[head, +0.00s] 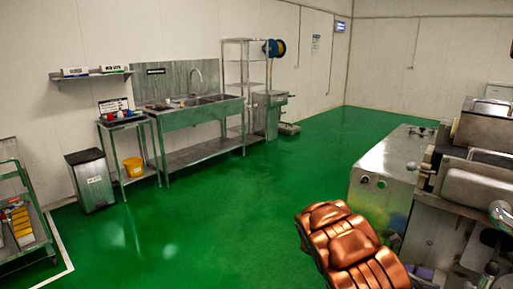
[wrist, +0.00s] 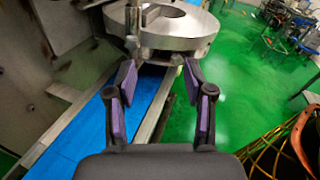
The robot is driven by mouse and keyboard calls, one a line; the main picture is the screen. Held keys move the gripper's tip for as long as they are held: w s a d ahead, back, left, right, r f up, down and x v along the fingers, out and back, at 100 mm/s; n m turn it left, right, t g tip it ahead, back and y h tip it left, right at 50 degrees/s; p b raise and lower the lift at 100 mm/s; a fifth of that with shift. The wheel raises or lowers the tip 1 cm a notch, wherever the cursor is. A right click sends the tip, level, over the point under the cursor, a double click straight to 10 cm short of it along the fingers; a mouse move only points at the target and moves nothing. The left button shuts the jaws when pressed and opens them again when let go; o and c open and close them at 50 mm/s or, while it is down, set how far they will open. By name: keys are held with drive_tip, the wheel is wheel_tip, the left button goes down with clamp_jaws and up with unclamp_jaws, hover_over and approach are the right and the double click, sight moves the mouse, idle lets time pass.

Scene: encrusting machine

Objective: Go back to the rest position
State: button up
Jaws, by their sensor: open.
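My gripper (wrist: 160,90) shows in the wrist view with its two dark, purple-padded fingers spread apart and nothing between them. Just beyond the fingertips is a round metal ring part (wrist: 185,28) of a machine. Below and left of the gripper is a blue conveyor belt (wrist: 62,138) between metal rails. In the head view a copper-coloured segment of my arm (head: 345,245) is at the bottom, right of the middle. My gripper cannot be made out clearly in the head view.
Steel machinery (head: 383,175) stands on the right in the head view, close to my arm. A sink bench (head: 200,118), a grey bin (head: 91,180) and a cart (head: 28,235) stand along the left. The green floor (head: 225,205) between is clear.

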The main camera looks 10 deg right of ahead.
drive_tip(key=s+a+r+m+y, duration=0.4)
drive_tip(key=s+a+r+m, duration=0.1)
drive_tip(key=s, duration=0.2)
drive_tip(key=s+a+m+t+y, duration=0.2)
drive_tip(key=s+a, duration=0.3)
drive_tip(key=a, duration=0.5)
drive_tip(key=s+a+m+t+y, duration=0.3)
drive_tip(key=s+a+y, duration=0.2)
drive_tip(key=a, duration=0.5)
drive_tip(key=s+a+r+m+t+y, duration=0.1)
drive_tip(key=s+a, duration=0.4)
drive_tip(key=a, duration=0.6)
drive_tip(key=shift+s+m+t+y, duration=0.15)
drive_tip(key=shift+m+t+y, duration=0.65)
drive_tip(key=shift+m+y, duration=0.4)
